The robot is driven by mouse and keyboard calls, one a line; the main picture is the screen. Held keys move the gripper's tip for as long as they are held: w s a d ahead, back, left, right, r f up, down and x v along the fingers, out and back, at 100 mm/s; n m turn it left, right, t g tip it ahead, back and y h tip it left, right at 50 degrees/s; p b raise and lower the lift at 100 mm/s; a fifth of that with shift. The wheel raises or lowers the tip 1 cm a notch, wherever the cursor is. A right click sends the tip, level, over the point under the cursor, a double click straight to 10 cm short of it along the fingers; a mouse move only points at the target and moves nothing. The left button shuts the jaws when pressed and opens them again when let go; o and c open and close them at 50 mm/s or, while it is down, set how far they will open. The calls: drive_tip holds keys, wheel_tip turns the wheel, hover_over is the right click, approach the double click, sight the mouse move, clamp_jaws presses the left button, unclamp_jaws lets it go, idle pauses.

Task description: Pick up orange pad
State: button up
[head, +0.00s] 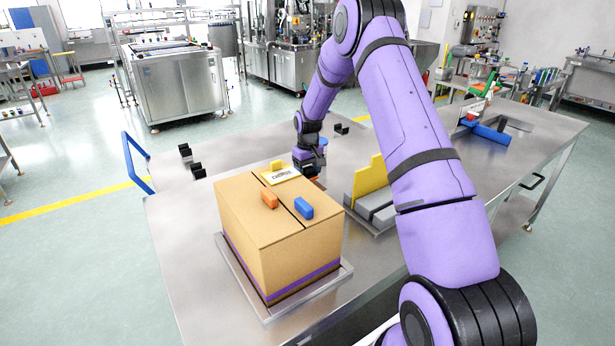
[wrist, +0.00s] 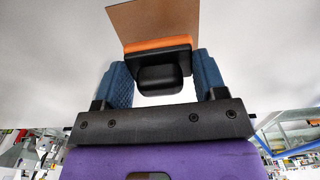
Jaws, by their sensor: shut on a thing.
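My gripper (wrist: 163,80) shows in the wrist view with its two blue textured fingers on either side of a black knob. It is shut on this black handle of the orange pad (wrist: 157,44), which shows as a thin orange layer beyond the black part. In the head view my gripper (head: 313,164) is low behind the cardboard box (head: 305,255), near the table. The pad is mostly hidden there by the box and the gripper. I cannot tell whether the pad still touches the table.
On the box lie an orange block (head: 269,198), a blue block (head: 304,208) and a card (head: 281,176) with a yellow block. A grey and yellow holder (head: 372,200) stands right of the box. Black handled items (head: 198,170) lie at the left.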

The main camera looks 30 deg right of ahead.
drive_tip(key=s+a, duration=0.1)
drive_tip(key=s, duration=0.3)
drive_tip(key=s+a, duration=0.2)
drive_tip(key=s, duration=0.3)
drive_tip(key=s+a+r, duration=0.1)
drive_tip(key=s+a, duration=0.1)
drive_tip(key=s, duration=0.3)
drive_tip(key=shift+s+r, duration=0.1)
drive_tip(key=shift+s, duration=0.15)
drive_tip(key=shift+o, duration=0.4)
